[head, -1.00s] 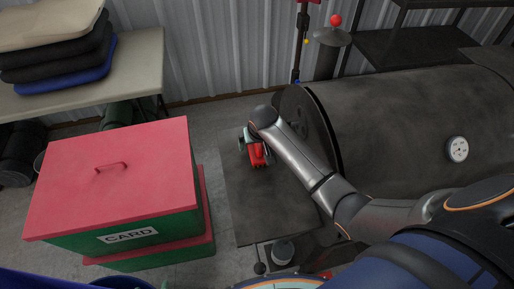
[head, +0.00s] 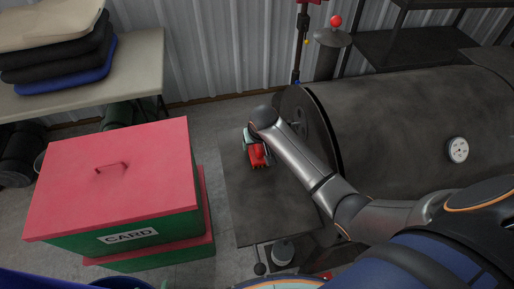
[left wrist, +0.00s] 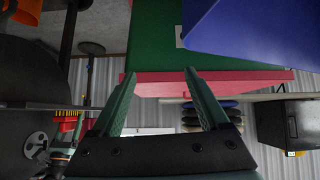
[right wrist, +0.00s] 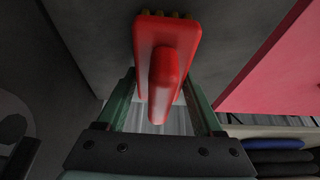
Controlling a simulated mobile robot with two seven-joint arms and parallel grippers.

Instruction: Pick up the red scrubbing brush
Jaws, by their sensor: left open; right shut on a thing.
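The red scrubbing brush (head: 258,157) is at the dark side shelf of the barrel-shaped smoker. In the right wrist view the brush (right wrist: 163,62) shows its red handle and a little of its yellowish bristles. My right gripper (right wrist: 158,95) is shut on it, one green finger on each side. The arm partly hides the brush in the head view; I cannot tell if it touches the shelf. In the left wrist view a red brush with yellow bristles (left wrist: 67,124) shows at left. My left gripper (left wrist: 159,76) is open and empty.
The dark shelf (head: 240,205) is otherwise bare. A red-lidded green card bin (head: 125,170) stands left of it. The large dark smoker barrel (head: 410,125) is close on the right. A table (head: 140,70) with folded cloths or cushions is at the back left.

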